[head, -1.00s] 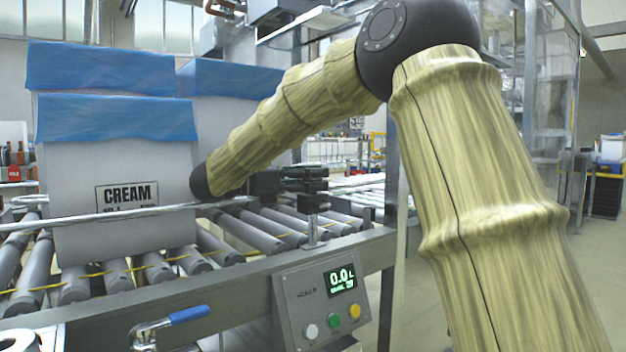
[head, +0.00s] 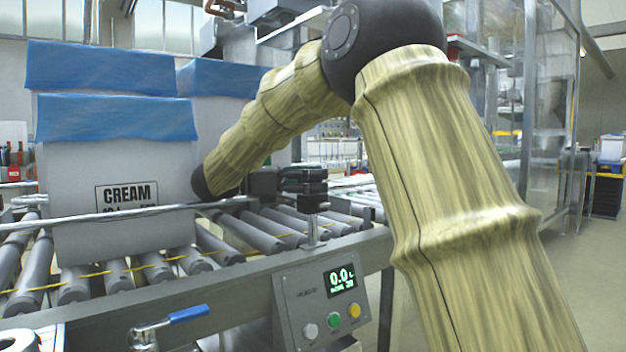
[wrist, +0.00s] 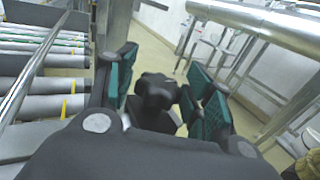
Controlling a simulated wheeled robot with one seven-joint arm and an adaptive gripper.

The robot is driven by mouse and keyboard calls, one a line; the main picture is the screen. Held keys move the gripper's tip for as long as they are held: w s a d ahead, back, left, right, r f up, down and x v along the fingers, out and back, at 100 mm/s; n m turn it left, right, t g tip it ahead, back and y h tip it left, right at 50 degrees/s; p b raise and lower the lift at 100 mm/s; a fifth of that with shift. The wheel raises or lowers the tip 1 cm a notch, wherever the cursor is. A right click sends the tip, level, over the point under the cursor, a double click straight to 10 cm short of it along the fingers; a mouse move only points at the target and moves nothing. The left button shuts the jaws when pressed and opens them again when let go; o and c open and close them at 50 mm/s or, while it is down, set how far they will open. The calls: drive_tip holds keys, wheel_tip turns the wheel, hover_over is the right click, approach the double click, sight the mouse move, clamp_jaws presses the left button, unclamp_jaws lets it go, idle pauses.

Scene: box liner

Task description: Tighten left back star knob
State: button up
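The black star knob (wrist: 156,95) shows in the middle of the wrist view, between the two teal-padded fingers of my gripper (wrist: 163,82). The fingers stand apart on either side of it; I cannot tell whether either pad touches it. In the head view my gripper (head: 302,182) is dark and sits over the near rail of the roller conveyor. A black knob-like piece (head: 313,202) shows just under the fingers, on top of a short metal post (head: 313,232). The fingers partly cover it.
A box marked CREAM (head: 118,215) with a blue liner stands on the rollers (head: 245,232), left of my gripper, with more lined boxes behind. A metal guide rail (head: 110,216) runs along the box front. A control panel (head: 322,300) and a blue-handled lever (head: 188,314) are below.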

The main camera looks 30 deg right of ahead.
drive_tip(key=shift+r, duration=0.1)
wheel_tip(320, 180, up, 10)
drive_tip(key=shift+f, duration=0.1)
idle(0.7)
idle(0.4)
